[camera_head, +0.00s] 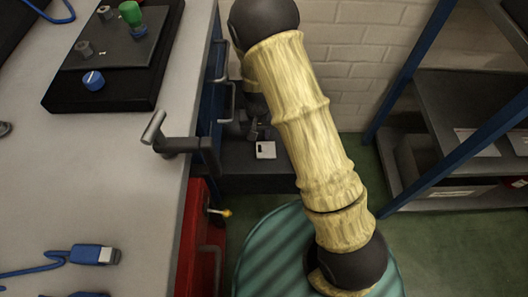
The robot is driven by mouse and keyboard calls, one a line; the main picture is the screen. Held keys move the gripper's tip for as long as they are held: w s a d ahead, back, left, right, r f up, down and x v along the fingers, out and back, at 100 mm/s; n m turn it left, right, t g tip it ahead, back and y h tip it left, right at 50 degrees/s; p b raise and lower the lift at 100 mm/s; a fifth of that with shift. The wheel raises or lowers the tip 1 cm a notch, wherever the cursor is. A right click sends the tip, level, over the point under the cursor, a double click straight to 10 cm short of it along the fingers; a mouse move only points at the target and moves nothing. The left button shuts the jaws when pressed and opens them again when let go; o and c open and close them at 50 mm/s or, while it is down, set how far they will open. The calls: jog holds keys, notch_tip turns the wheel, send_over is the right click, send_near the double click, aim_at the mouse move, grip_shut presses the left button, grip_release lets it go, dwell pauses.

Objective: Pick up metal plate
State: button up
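A small, light, square plate with a dark mark (265,150) lies on a dark box (240,182) on the floor, between the workbench and my arm. It may be the metal plate, but I cannot be sure. My gripper (258,132) is dark and small in the view, just above and behind this plate, partly hidden by my arm. I cannot tell whether its fingers are apart or touch the plate.
A workbench (120,190) fills the left, with a black board (125,80), knobs and a blue cable (95,255). A grey clamp-like handle (155,128) juts over its edge. A red cabinet (200,240) stands below. Blue-framed shelves (445,95) stand right.

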aim_at(260, 147)
jog(key=shift+f, duration=0.85)
jog(key=shift+s+d+f+b, duration=0.1)
jog(key=shift+f+b, duration=0.7)
jog(key=shift+f, duration=0.55)
jog(key=shift+d+f+b, duration=0.1)
jog(key=shift+f+b, duration=0.65)
jog(key=shift+f, duration=0.55)
grip_shut()
